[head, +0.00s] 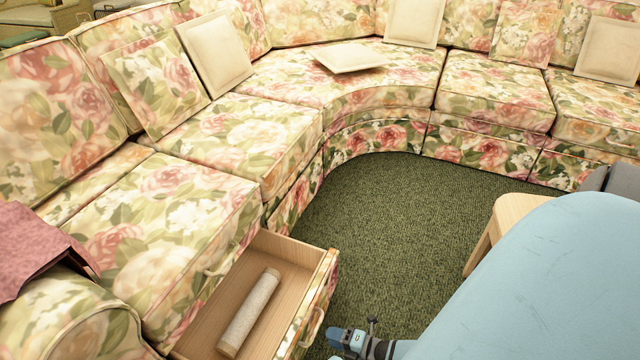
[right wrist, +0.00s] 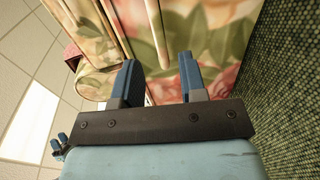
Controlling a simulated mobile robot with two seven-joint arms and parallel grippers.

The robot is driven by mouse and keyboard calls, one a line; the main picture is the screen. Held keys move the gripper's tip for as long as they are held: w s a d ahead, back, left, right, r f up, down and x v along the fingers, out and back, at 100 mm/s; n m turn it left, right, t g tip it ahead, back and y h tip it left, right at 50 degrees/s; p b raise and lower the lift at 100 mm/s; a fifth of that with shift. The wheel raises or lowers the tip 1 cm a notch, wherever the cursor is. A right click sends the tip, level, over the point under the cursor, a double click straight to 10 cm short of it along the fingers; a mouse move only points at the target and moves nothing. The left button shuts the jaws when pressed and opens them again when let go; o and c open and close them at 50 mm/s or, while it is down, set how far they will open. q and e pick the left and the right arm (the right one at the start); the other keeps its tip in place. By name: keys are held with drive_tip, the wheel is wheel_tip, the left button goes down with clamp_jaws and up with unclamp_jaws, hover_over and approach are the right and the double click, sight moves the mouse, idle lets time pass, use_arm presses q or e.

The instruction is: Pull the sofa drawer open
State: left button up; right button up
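The sofa drawer (head: 312,300), with a floral front and pale wooden inside, stands pulled out from the left part of the floral sofa (head: 185,205). A pale roll (head: 250,312) lies in it. Its pale handle (head: 315,326) is on the front face; a pale bar like it (right wrist: 157,35) shows beyond the fingertips in the right wrist view. My right gripper (head: 345,338) is low, just right of the handle. In the right wrist view its two blue fingers (right wrist: 157,72) are apart with nothing clamped. A small blue part (right wrist: 60,145), perhaps my left gripper, shows there, too small to judge.
Green carpet (head: 375,235) is clear between the drawer and the curved sofa. A wooden-edged piece of furniture (head: 497,225) stands at right, partly hidden by my blue arm. A dark pink cloth (head: 35,250) lies on the sofa arm at left.

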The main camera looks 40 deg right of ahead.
use_arm(q)
drive_tip(key=shift+s+d+f+n+g+p, duration=0.4)
drive_tip(key=shift+s+f+n+g+p, duration=0.15)
drive_tip(key=shift+s+n+p, duration=0.3)
use_arm(e)
drive_tip(key=v, duration=0.7)
drive_tip(key=shift+s, duration=0.2)
use_arm(q)
drive_tip(key=shift+w+r, duration=0.15)
drive_tip(key=shift+r, duration=0.05)
use_arm(e)
drive_tip(key=shift+d, duration=0.1)
